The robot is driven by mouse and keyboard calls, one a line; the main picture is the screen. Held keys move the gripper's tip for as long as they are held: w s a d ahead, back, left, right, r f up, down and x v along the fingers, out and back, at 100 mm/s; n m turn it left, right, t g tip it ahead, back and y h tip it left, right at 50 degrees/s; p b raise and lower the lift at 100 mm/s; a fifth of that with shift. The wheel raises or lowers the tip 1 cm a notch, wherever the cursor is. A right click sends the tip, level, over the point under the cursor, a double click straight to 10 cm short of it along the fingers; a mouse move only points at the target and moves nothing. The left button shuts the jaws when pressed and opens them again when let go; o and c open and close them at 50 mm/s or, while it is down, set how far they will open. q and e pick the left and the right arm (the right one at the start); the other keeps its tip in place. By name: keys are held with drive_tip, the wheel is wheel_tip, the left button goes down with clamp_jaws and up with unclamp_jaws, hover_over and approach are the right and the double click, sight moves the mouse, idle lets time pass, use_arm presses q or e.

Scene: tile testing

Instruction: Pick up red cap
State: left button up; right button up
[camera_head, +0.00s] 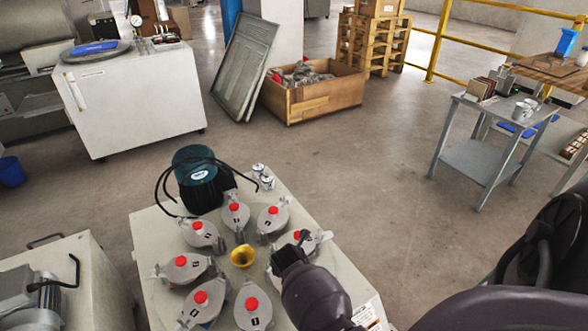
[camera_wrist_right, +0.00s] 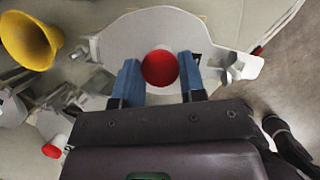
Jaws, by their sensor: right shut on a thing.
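A red cap (camera_wrist_right: 160,68) sits on the round grey lid of a metal pot (camera_wrist_right: 160,28) in the right wrist view. My right gripper (camera_wrist_right: 159,80) has its two blue fingers on either side of this cap, shut on it. The cap still appears seated at the lid. In the head view my right gripper (camera_head: 288,252) reaches in from below over the right-hand pot, and that pot's red cap (camera_head: 300,234) shows just beyond it. Other red caps (camera_head: 201,297) top several similar pots in a ring. My left gripper is not in view.
A yellow funnel (camera_head: 243,256) stands amid the ring of pots, close to my right gripper. A dark green motor (camera_head: 198,176) with a black cable is at the back of the bench (camera_head: 148,222). A grey side table (camera_head: 478,158) stands farther right, across open floor.

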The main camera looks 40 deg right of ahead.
drive_tip(key=r, duration=0.2)
drive_tip(key=r+p, duration=0.1)
drive_tip(key=r, duration=0.1)
drive_tip(key=r+p, duration=0.1)
drive_tip(key=r, duration=0.1)
drive_tip(key=shift+w+r, duration=0.15)
drive_tip(key=shift+w, duration=0.2)
use_arm(q)
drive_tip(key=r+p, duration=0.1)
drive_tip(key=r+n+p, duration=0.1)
drive_tip(key=p, duration=0.1)
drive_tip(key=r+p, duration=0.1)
drive_tip(key=p, duration=0.1)
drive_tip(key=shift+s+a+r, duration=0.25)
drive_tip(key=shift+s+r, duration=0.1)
use_arm(e)
wheel_tip(320, 180, up, 11)
drive_tip(key=shift+s+r, duration=0.15)
drive_tip(key=shift+s, duration=0.15)
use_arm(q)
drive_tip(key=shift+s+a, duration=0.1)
